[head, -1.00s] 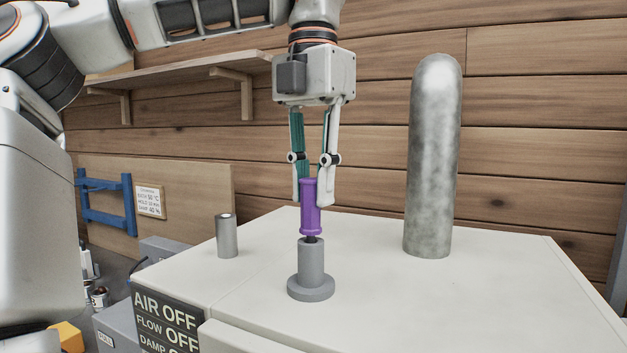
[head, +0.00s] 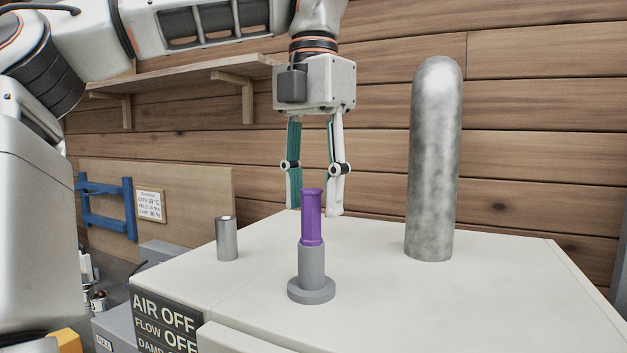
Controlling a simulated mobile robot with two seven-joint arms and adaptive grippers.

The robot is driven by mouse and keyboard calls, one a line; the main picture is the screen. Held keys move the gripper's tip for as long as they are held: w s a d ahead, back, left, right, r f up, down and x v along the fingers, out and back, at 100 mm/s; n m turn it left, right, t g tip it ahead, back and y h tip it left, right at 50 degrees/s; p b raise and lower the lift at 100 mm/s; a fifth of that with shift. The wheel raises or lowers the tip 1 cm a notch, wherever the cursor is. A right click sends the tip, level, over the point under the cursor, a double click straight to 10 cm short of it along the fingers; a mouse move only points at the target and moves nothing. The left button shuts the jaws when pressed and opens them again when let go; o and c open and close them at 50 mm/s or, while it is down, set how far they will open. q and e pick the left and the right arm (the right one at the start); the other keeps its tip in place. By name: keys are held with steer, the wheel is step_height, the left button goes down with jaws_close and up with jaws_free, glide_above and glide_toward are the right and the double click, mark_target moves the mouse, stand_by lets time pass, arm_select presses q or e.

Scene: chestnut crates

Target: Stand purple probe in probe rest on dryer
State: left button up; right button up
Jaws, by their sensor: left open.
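The purple probe (head: 311,218) stands upright in the grey probe rest (head: 311,288), its purple handle meeting the top of the rest's tube. The rest has a round base and sits on the pale top of the dryer (head: 400,310). My left gripper (head: 314,212) points down just above and around the upper end of the probe. Its two fingers are spread, with clear gaps to the handle. The probe's lower tip is hidden inside the rest. My right gripper does not show.
A small metal cylinder (head: 227,239) stands on the dryer to the left. A tall grey rounded pipe (head: 433,160) rises from the dryer on the right. A wooden shelf (head: 180,75) hangs on the plank wall behind. The dryer top between them is free.

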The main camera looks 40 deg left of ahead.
arm_select(q)
steer(key=shift+r, duration=3.7)
